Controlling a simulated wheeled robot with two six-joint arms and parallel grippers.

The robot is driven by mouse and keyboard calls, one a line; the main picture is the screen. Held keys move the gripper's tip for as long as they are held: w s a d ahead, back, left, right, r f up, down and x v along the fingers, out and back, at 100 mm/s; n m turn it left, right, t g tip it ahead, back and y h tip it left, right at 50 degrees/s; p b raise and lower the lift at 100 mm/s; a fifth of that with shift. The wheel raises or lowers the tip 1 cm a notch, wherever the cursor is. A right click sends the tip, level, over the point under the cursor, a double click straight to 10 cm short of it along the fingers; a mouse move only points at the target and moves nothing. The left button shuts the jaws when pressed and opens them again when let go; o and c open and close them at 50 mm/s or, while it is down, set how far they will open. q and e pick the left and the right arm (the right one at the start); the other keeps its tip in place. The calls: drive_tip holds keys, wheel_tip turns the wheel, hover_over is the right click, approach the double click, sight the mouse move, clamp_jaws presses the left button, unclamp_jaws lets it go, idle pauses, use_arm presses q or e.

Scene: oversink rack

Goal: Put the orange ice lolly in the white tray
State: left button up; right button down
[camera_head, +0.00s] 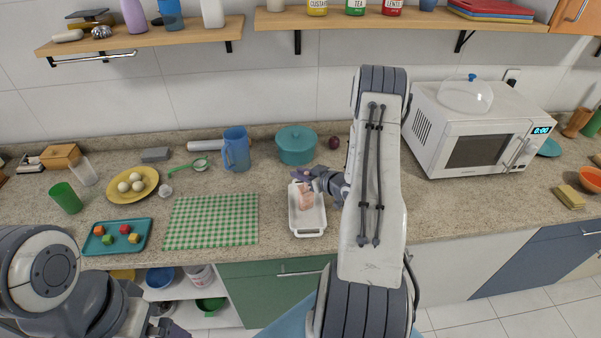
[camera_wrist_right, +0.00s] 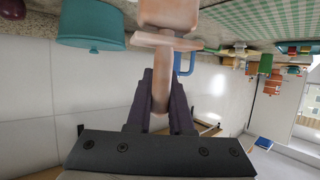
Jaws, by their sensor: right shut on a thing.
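The orange ice lolly, a pale pinkish-orange piece, shows in the head view (camera_head: 306,197) over the white tray (camera_head: 309,222). In the wrist view the lolly (camera_wrist_right: 168,14) has a block-like end and a narrow stick. My right gripper (camera_head: 302,177) is shut on the stick, and its dark purple fingers also show in the wrist view (camera_wrist_right: 162,100). The tray stands on the counter near its front edge. I cannot tell whether the lolly touches the tray. My left gripper (camera_head: 168,328) is only partly visible at the bottom left, low by the cabinet, and its jaws are unclear.
A teal pot (camera_head: 296,146) stands behind the tray, with a blue jug (camera_head: 236,150) to its left. A green checked cloth (camera_head: 211,221) lies left of the tray. A white microwave (camera_head: 470,128) stands at the right.

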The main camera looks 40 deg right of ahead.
drive_tip(key=shift+f, duration=0.15)
drive_tip(key=c, duration=0.8)
unclamp_jaws()
